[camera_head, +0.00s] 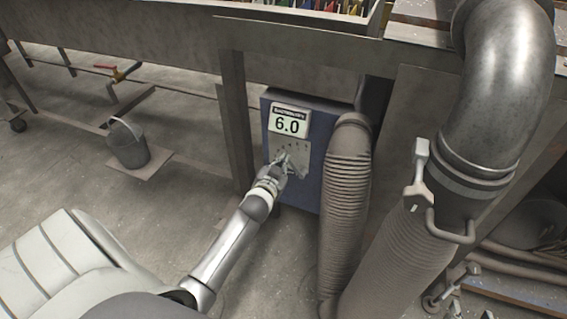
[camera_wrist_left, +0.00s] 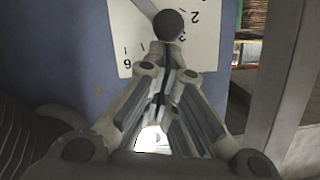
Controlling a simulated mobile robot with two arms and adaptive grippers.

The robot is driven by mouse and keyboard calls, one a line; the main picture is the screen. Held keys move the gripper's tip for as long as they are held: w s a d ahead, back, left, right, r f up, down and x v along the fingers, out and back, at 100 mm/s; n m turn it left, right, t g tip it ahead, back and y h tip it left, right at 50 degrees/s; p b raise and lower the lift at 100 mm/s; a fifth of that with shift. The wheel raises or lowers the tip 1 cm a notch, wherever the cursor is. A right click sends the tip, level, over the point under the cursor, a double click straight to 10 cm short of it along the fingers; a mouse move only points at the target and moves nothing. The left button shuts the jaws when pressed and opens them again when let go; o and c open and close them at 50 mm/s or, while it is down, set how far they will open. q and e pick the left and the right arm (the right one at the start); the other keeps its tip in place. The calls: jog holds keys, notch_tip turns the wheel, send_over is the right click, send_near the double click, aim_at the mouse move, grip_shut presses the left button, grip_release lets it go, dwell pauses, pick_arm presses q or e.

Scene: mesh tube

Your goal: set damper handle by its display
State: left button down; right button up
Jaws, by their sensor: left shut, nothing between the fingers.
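A display (camera_head: 287,125) on the front of a blue box (camera_head: 318,135) reads 6.0. Below it is a pale scale plate (camera_head: 302,150) with printed marks; numbers on this plate also show in the left wrist view (camera_wrist_left: 208,55). There, the damper handle shows as a grey lever with a round dark knob (camera_wrist_left: 168,24) in front of the plate. My left gripper (camera_head: 281,163) is at the plate, its fingers shut and empty. In the left wrist view its fingertips (camera_wrist_left: 165,60) are just below the knob; I cannot tell whether they touch it. My right gripper is out of view.
A ribbed hose (camera_head: 346,195) stands close to the right of the box, and a table leg (camera_head: 236,125) to its left. A large metal duct (camera_head: 510,85) with a lever is farther right. A bucket (camera_head: 128,146) stands at left; the floor between is clear.

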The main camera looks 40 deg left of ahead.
pick_arm(q)
jog(key=shift+s+a+f+n+p, duration=0.2)
jog(key=shift+a+p, duration=0.1)
jog(key=shift+a, duration=0.15)
jog(key=shift+s+a+f+n+p, duration=0.1)
jog(key=shift+a+f+p, duration=0.15)
jog(key=shift+a, duration=0.15)
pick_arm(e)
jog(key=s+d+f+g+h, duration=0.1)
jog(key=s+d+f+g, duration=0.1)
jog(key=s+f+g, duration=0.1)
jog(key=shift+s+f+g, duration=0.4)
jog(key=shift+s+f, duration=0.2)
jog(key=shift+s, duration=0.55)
pick_arm(q)
jog(key=shift+w+r, duration=0.1)
